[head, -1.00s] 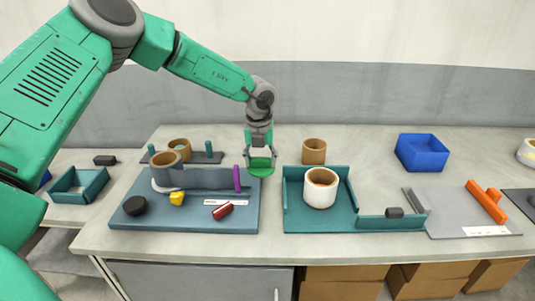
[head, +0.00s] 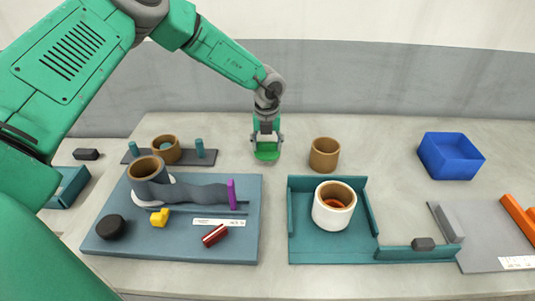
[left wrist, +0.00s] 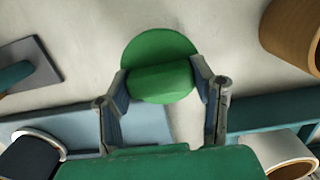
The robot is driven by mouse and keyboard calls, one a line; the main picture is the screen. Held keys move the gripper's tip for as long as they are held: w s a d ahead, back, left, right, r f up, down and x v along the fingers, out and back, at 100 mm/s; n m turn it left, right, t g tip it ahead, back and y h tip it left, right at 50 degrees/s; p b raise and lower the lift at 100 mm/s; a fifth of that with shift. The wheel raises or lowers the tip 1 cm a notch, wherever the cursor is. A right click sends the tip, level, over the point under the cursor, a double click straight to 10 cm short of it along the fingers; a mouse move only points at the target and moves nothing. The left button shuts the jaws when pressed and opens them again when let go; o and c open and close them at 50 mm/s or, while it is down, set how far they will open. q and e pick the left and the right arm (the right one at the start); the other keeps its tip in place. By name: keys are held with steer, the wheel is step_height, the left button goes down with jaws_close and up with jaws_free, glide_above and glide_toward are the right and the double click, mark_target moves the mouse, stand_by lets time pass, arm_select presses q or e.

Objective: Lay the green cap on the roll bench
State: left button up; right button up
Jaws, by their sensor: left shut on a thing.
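The green cap (head: 267,155) is a round disc with a thicker raised part. My left gripper (head: 267,147) is shut on it and points down. In the left wrist view the cap (left wrist: 158,45) sits between the two fingers of my left gripper (left wrist: 160,85). No labels name the roll bench; the blue-grey board (head: 180,248) at left may be it. It carries a brown roll (head: 146,167) with a grey strip running to a purple post (head: 231,194). The cap is just beyond that board's back right corner. My right gripper is out of view.
On the board are a black knob (head: 111,227), a yellow piece (head: 160,217) and a red cylinder (head: 214,235). To the right are a teal tray (head: 300,247) with a white-sided roll (head: 333,205), a loose brown roll (head: 324,154) and a blue bin (head: 450,155). Bare table surrounds the cap.

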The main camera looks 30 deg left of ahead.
mark_target(266, 150)
arm_select(q)
steer(key=shift+a+f, duration=0.1)
steer(key=shift+f, duration=0.25)
step_height(266, 150, down, 3)
steer(key=shift+a, duration=0.1)
steer(key=shift+f, duration=0.1)
steer(key=shift+d+f, duration=0.1)
steer(key=shift+d, duration=0.1)
steer(key=o, duration=1.1)
steer(key=shift+a, duration=0.1)
